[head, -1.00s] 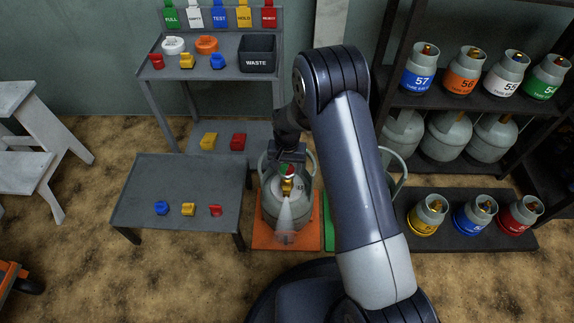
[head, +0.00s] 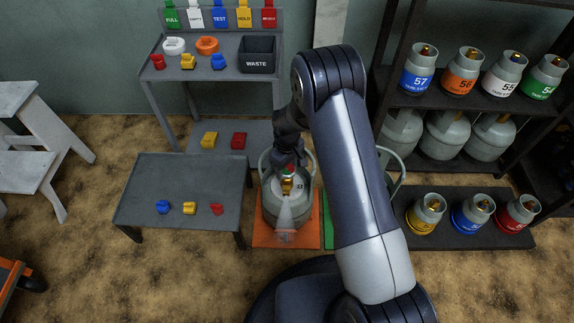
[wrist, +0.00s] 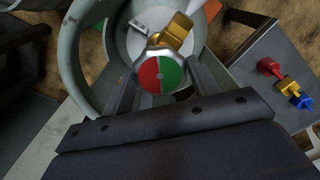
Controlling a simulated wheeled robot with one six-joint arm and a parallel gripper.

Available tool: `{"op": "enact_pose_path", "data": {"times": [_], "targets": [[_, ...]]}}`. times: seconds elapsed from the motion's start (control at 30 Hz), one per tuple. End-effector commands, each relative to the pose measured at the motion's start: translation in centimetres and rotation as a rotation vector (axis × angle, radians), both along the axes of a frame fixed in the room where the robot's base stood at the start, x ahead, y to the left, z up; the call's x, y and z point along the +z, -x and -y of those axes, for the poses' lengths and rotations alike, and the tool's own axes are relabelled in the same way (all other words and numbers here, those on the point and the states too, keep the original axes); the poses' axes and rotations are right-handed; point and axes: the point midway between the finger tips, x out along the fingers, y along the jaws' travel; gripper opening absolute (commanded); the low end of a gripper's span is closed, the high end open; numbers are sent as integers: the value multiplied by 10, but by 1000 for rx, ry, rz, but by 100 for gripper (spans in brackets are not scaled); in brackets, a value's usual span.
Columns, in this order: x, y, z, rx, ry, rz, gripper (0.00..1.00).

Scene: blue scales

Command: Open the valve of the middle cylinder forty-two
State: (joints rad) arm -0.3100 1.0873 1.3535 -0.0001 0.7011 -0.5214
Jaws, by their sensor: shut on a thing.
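A grey gas cylinder (head: 270,208) stands upright on an orange mat (head: 262,240). I cannot read its number. Its round valve knob (wrist: 159,75), half red and half green, sits on a brass valve (wrist: 179,30) inside the collar ring (wrist: 88,97). My gripper (head: 288,166) is above the valve and shut on the knob; the wrist view shows one finger on each side of it. A pale translucent cone (head: 286,218) spreads from the valve toward the front. A second cylinder stands to the right, mostly hidden behind my arm; its collar (head: 397,170) shows.
A low grey table (head: 180,180) at left carries blue, yellow and red caps. Behind it is a bench with tags and a waste bin (head: 258,54). A rack (head: 450,100) of cylinders and a low platform (head: 480,238) with several small ones stand at right.

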Motion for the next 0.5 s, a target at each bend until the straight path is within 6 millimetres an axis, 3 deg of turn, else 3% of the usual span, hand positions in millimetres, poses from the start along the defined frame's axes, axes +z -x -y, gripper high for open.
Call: {"op": "enact_pose_path", "data": {"times": [0.5], "targets": [[0, 0, 0, 474, -1, 1, 34]]}}
